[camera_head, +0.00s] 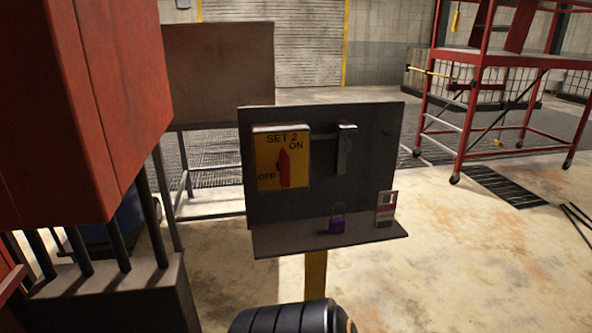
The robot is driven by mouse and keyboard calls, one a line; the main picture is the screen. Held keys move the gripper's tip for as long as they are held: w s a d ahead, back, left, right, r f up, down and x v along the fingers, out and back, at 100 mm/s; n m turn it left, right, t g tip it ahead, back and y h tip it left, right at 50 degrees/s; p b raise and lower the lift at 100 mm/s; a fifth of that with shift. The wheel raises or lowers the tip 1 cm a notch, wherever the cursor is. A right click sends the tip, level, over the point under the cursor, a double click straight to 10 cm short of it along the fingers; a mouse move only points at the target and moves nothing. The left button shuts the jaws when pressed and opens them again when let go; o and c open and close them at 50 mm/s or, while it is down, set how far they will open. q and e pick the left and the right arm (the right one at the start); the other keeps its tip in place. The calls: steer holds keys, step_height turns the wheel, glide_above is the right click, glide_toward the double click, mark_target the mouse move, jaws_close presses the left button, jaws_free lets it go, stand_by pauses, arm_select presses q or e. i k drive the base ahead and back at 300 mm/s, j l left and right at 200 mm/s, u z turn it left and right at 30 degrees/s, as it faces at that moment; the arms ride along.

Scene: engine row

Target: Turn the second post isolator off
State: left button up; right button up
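The post isolator, a yellow plate (268,185) marked SET 2, is on the left of a dark upright panel (370,188) in the middle of the view. Its red handle (284,168) stands upright and points up towards ON. The word OFF is at the left of the plate. A metal hasp-like piece (344,150) is fixed on the panel to the right. A purple padlock (337,224) and a red and white tag (385,210) stand on the panel's shelf. Neither of my grippers is in view, and nothing touches the handle.
A yellow post (316,275) supports the panel. A large red cabinet (75,100) stands close on the left. A blank brown board (222,70) is behind. A red wheeled scaffold (475,110) is at the back right. The floor right of the panel is mostly clear.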

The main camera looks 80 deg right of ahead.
mark_target(283, 165)
steer(key=z, duration=2.3)
